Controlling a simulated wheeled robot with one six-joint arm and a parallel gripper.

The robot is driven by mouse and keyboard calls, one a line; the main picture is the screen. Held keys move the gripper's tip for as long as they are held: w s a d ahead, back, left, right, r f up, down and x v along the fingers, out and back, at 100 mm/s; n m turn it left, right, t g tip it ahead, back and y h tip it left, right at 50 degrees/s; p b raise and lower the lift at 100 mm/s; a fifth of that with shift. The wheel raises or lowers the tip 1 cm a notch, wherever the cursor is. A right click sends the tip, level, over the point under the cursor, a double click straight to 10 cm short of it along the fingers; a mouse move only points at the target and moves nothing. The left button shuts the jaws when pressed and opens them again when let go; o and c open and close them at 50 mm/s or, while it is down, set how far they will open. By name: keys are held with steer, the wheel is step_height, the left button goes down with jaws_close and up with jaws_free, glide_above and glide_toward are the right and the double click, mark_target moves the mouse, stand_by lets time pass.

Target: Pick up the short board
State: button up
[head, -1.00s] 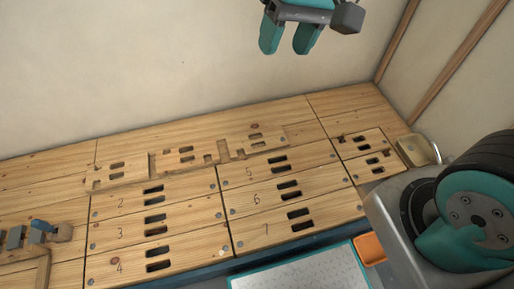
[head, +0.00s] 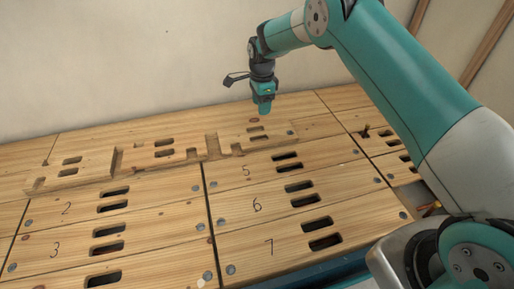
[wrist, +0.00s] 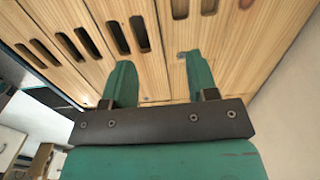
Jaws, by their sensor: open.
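My gripper (head: 264,110) hangs pointing down over the back row of the wooden bench. In the wrist view its two teal fingers (wrist: 160,80) are apart, with bare wood grain behind them and nothing held. Below it in the head view is a notched board piece (head: 274,136) with two dark slots and a screw at its right end. Further notched pieces (head: 92,166) lie to its left in the same row. No label marks the short board, so I cannot tell for certain which piece it is. The gap between fingertips and wood is unclear.
Numbered slotted boards fill the front rows, including board 5 (head: 318,153), board 6 (head: 330,185) and board 7 (head: 360,228). Smaller slotted boards (head: 384,149) lie at the right, partly behind my arm. A plain wall (head: 130,60) stands close behind the bench.

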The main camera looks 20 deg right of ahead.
steer(key=b, duration=0.7)
glide_above(261, 143)
steer(key=f, duration=1.3)
steer(key=shift+s+a, duration=0.15)
steer(key=shift+s, duration=0.25)
steer(key=f+b, duration=0.4)
steer(key=f, duration=0.1)
steer(key=shift+w+f+b, duration=0.2)
steer(key=shift+w+b, duration=0.1)
steer(key=shift+b, duration=0.05)
steer(key=shift+r, duration=0.1)
jaws_close()
